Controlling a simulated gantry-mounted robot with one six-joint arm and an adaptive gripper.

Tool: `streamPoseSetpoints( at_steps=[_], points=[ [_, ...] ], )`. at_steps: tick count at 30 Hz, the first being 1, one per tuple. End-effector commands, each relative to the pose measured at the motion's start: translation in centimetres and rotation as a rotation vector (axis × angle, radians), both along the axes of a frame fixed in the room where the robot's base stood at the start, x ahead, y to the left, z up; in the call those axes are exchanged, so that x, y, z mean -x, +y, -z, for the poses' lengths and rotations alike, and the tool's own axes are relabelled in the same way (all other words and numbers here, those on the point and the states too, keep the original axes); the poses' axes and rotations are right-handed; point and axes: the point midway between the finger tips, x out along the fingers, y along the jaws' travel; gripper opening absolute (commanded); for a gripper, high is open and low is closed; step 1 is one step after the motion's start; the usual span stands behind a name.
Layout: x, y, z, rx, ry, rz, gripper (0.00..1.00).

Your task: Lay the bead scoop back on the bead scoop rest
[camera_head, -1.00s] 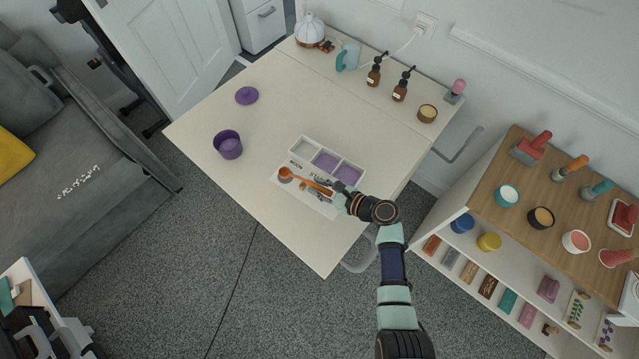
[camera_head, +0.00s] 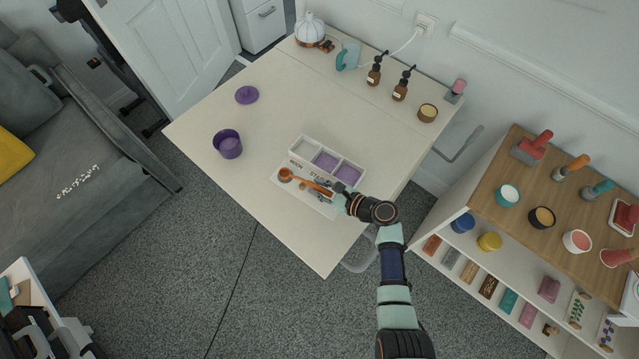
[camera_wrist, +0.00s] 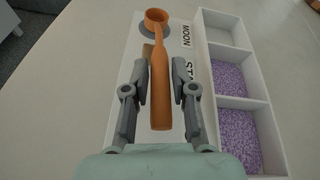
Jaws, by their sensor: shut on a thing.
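The orange bead scoop (camera_head: 312,185) extends over a white labelled board (camera_head: 291,191), its round bowl toward the left. In the wrist view, the scoop (camera_wrist: 160,88) points away from me, its bowl over a grey round patch on the board. My gripper (camera_head: 338,195) is at the handle end; in the wrist view its fingers (camera_wrist: 160,75) are closed around the handle. A small brown block (camera_wrist: 147,51) shows just left of the scoop's neck, mostly hidden by it. It may be the bead scoop rest; I cannot tell whether the scoop touches it.
A white tray (camera_head: 333,153) with three compartments stands beside the board; two hold purple beads. A purple cup (camera_head: 228,146) and purple lid (camera_head: 247,95) are at the left. Bottles (camera_head: 374,75) line the back. The table between cup and tray is clear.

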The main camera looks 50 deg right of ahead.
Motion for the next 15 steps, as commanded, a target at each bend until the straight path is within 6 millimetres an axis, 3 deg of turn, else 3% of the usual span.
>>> streamPoseSetpoints(
  at_steps=[7,8,12,15],
  points=[
    [-0.01,-0.02,0.42,0.000,0.000,0.000,0.00],
    [-0.01,-0.02,0.37,0.000,0.000,0.000,0.29],
    [-0.01,-0.01,0.34,0.000,0.000,0.000,0.52],
    [-0.01,-0.01,0.35,0.000,0.000,0.000,0.55]
  ],
)
